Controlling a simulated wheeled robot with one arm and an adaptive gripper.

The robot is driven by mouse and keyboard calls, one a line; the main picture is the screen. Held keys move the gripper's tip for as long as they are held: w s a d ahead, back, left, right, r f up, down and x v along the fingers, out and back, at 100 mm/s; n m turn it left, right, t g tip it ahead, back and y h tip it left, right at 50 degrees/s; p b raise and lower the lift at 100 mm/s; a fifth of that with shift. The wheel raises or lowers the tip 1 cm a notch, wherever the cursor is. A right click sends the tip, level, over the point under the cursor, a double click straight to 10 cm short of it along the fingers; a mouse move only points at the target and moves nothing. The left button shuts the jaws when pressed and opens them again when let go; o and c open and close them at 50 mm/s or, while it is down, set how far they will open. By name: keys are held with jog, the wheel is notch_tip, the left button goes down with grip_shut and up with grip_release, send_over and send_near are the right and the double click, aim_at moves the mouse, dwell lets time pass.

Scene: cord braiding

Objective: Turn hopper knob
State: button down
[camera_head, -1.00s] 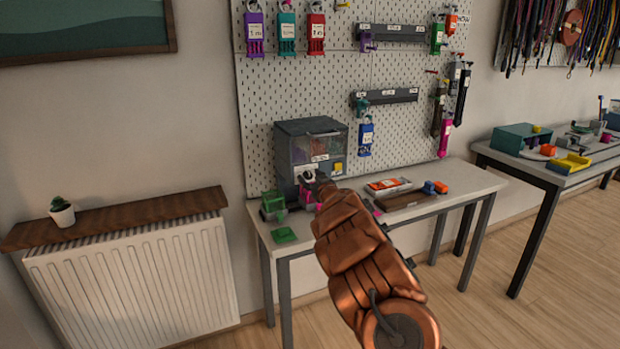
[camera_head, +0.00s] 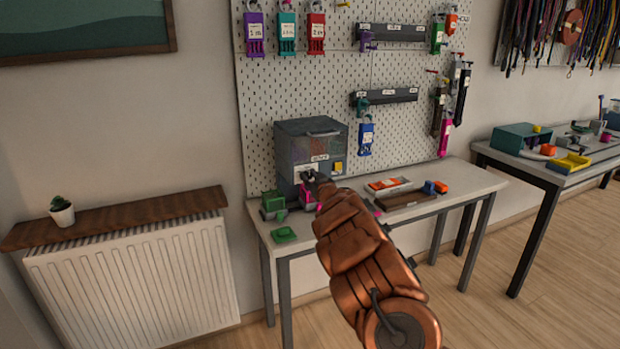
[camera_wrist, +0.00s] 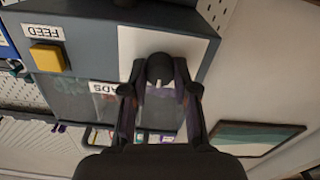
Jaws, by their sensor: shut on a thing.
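The hopper (camera_head: 312,140) is a grey box with a clear front window, standing on the table against the pegboard. In the wrist view its front panel (camera_wrist: 70,25) appears upside down. The dark round knob (camera_wrist: 160,68) with a white mark sits on a white plate (camera_wrist: 190,45). My gripper (camera_wrist: 160,82) is shut on the knob, one finger on each side. In the head view my gripper (camera_head: 312,180) is at the hopper's lower front, and my arm hides the knob there.
A yellow button (camera_wrist: 46,57) labelled FEED is on the same panel. Green parts (camera_head: 273,203) stand left of the hopper. A brown tray (camera_head: 405,199) and an orange-and-white box (camera_head: 388,185) lie to the right. The floor in front of the table is clear.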

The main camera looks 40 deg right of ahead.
jog(key=shift+f+n, duration=0.1)
jog(key=shift+n, duration=0.2)
jog(key=shift+f+n+b, duration=0.1)
jog(key=shift+n+b, duration=0.3)
jog(key=shift+b, duration=0.2)
jog(key=n+b, duration=0.4)
jog(key=shift+f, duration=0.15)
jog(key=n+b, duration=0.4)
jog(key=shift+a+n, duration=0.1)
jog(key=shift+n, duration=0.2)
jog(key=shift+w+n+b, duration=0.1)
jog(key=shift+n+b, duration=0.75)
jog(key=shift+n, duration=0.15)
jog(key=shift+r, duration=0.2)
jog(key=c, duration=0.9)
grip_release()
